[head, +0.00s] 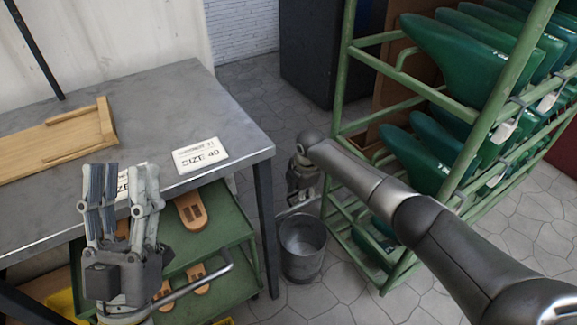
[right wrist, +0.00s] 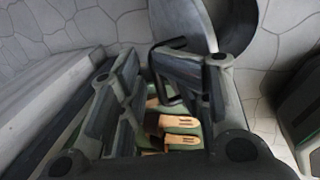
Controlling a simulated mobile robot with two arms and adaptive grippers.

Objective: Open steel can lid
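The steel can (head: 302,262) stands on the floor between the table and the green rack. Its round top looks open, with a dark grey inside. A thin pale edge (head: 298,208) shows at its back rim; I cannot tell if it is the lid. My right gripper (head: 300,195) hangs just above and behind the can's rim. In the right wrist view its fingers (right wrist: 158,85) stand apart, and a grey rounded surface (right wrist: 182,20) lies beyond them, perhaps the lid. Contact is unclear.
A green cart (head: 225,220) with tan soles stands below. The green rack (head: 400,275) with green boots stands close right of the can.

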